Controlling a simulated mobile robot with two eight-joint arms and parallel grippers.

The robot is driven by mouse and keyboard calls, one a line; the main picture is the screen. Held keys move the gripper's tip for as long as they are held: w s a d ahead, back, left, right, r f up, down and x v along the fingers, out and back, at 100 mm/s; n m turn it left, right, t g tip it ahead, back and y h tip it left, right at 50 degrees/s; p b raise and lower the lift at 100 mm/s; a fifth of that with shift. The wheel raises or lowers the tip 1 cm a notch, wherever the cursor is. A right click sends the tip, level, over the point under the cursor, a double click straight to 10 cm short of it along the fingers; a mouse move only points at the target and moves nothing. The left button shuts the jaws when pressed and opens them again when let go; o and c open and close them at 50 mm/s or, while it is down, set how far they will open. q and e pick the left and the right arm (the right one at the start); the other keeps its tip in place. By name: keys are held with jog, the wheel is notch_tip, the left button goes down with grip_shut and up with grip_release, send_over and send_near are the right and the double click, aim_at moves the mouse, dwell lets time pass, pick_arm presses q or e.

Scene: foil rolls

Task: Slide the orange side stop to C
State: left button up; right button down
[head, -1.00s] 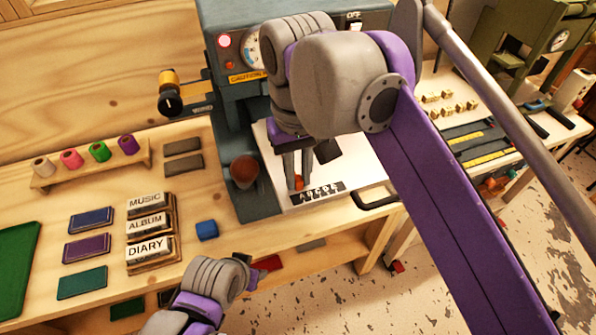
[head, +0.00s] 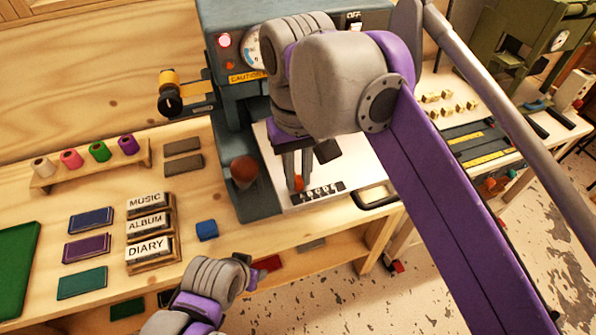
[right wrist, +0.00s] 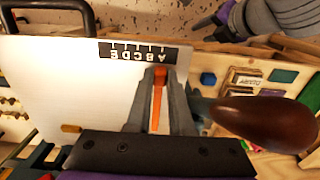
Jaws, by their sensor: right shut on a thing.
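The orange side stop (right wrist: 158,100) shows in the right wrist view as a narrow upright strip between my right gripper's fingers. My right gripper (right wrist: 160,98) is shut on it. In the head view the right gripper (head: 292,180) reaches down to the white plate, and a small orange part of the stop (head: 298,184) shows at its fingertips. The black letter scale (head: 318,192), marked A to E, lies just beside it. The stop is near the A end; its exact mark is hard to tell. My left gripper (head: 242,265) is low in the head view, away from the stop, its jaws unclear.
The white plate (head: 360,165) sits on the press, with a dark red-brown knob (head: 244,170) close to the left of my right gripper. It also shows in the wrist view (right wrist: 262,122). A blue block (head: 207,230) and label blocks (head: 148,225) lie on the bench.

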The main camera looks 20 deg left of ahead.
aim_at(314, 183)
jog(key=shift+d, duration=0.1)
jog(key=shift+w+d+p, duration=0.6)
jog(key=shift+w+d, duration=0.25)
jog(key=shift+d, duration=0.3)
jog(key=c, duration=0.8)
grip_release()
jog(key=shift+r, duration=0.1)
notch_tip(314, 183, up, 11)
jog(key=p, duration=0.2)
jog(key=shift+f, duration=0.2)
